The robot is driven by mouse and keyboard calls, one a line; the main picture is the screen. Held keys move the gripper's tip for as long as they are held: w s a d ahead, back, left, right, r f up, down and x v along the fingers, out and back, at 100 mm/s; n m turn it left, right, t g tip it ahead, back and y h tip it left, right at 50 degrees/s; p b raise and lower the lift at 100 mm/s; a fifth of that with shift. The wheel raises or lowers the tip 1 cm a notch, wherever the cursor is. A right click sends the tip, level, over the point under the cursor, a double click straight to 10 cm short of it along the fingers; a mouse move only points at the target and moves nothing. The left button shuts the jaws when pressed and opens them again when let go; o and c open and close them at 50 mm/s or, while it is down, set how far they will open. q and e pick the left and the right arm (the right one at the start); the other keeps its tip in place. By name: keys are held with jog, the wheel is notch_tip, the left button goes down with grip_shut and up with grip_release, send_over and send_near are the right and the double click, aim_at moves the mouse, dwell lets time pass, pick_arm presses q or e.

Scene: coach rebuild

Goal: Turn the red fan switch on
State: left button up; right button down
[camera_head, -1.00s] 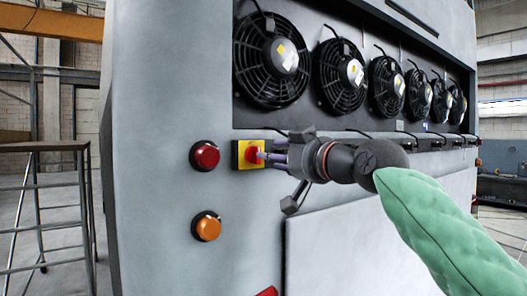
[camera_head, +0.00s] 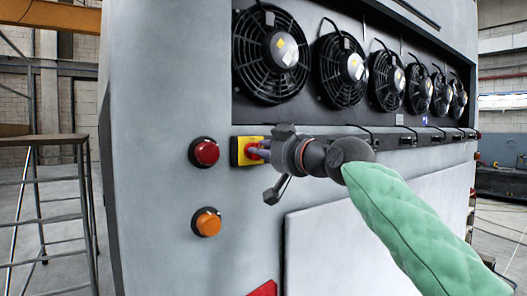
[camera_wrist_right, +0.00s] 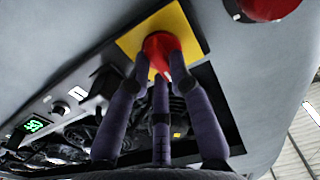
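The red fan switch (camera_head: 252,154) is a red knob on a square yellow plate (camera_head: 237,152), on the grey cabinet face below the fans. My right gripper (camera_head: 259,150) reaches it from the right and hides part of it. In the right wrist view, the purple fingers of the right gripper (camera_wrist_right: 160,62) close in around the red knob (camera_wrist_right: 158,42) and appear to touch it from both sides. The yellow plate (camera_wrist_right: 132,42) looks tilted there. My left gripper is in neither view.
A round red button (camera_head: 205,152) sits just left of the switch, with an orange one (camera_head: 207,223) below. A row of several black fans (camera_head: 270,55) runs above. A metal stand (camera_head: 45,200) is at the left. A light panel (camera_head: 375,245) lies below my arm.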

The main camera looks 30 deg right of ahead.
jog(key=shift+m, duration=0.3)
jog(key=shift+f+m+p, duration=0.2)
jog(key=shift+m+p, duration=0.75)
jog(key=shift+m, duration=3.35)
jog(key=shift+f+m+p, duration=0.2)
jog(key=shift+m+p, duration=0.75)
jog(key=shift+m, duration=3.35)
jog(key=c, duration=1.1)
grip_release()
